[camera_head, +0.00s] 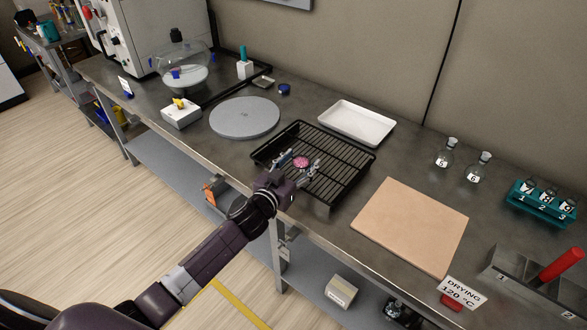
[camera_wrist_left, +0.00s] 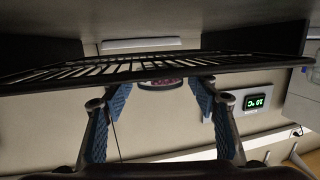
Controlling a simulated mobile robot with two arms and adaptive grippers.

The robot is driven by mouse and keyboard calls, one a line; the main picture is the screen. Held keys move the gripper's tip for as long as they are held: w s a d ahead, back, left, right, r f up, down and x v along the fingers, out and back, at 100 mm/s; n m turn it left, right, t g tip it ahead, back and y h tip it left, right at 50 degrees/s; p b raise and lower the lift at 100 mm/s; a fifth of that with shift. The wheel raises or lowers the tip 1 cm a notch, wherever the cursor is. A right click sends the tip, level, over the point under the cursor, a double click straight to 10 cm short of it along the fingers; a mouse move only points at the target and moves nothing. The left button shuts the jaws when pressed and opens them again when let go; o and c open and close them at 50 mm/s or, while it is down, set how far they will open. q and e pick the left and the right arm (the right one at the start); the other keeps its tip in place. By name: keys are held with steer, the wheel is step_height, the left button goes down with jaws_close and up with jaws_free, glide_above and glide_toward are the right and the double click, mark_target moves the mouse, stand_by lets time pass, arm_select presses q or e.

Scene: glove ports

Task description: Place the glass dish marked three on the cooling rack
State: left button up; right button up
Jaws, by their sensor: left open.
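A small round dish with pink-purple contents (camera_head: 301,162) appears to rest on the black wire cooling rack (camera_head: 345,183), near its middle. No mark can be read on it. My left gripper (camera_head: 299,167) reaches over the rack's front edge with its fingers open, one on each side of the dish. In the left wrist view, which looks upside down, the dish (camera_wrist_left: 163,84) sits against the rack bars (camera_wrist_left: 75,70) between the blue finger pads, with gaps at both sides. My right gripper is not in view.
A white tray (camera_head: 357,122) lies behind the rack, a tan board (camera_head: 412,225) to its right and a grey round plate (camera_head: 245,118) to its left. Flasks (camera_head: 445,155) and a teal tube rack (camera_head: 541,204) stand farther right. A drying sign (camera_head: 461,292) is at the front edge.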

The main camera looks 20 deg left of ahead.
arm_select(q)
steer(key=v, duration=1.1)
steer(key=shift+s+b, duration=0.35)
